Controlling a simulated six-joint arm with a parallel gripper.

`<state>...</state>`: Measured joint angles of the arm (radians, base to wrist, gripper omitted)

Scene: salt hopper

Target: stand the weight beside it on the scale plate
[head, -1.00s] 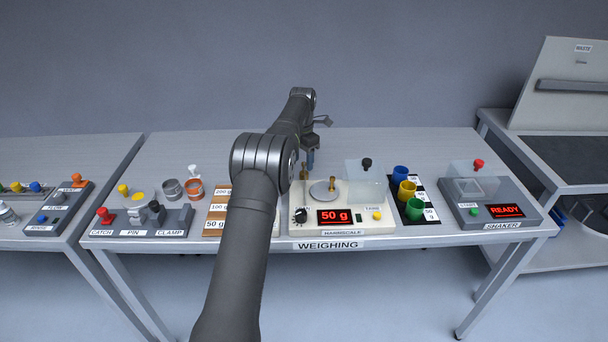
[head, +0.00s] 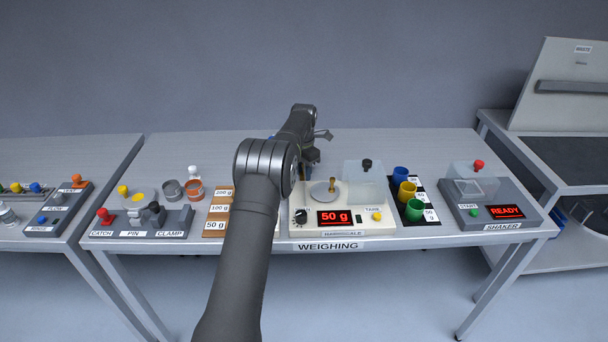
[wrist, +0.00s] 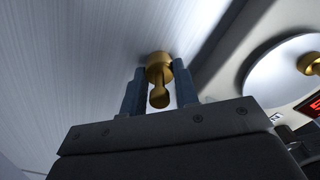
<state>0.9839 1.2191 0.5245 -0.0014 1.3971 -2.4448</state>
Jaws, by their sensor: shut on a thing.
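My gripper (wrist: 154,88) is shut on a brass weight (wrist: 159,76), its knob toward the wrist camera and its wide body between the fingertips. Another brass weight (head: 332,184) stands on the plate and shows at the right edge of the wrist view (wrist: 311,64). The scale display (head: 334,217) reads 50 g.
A clear cover with a black knob (head: 367,164) stands right of the plate. Blue, yellow and green cups (head: 407,190) stand farther right. A brown weight rack (head: 216,211) labelled 200 g, 100 g and 50 g lies left of the scale, partly behind my arm.

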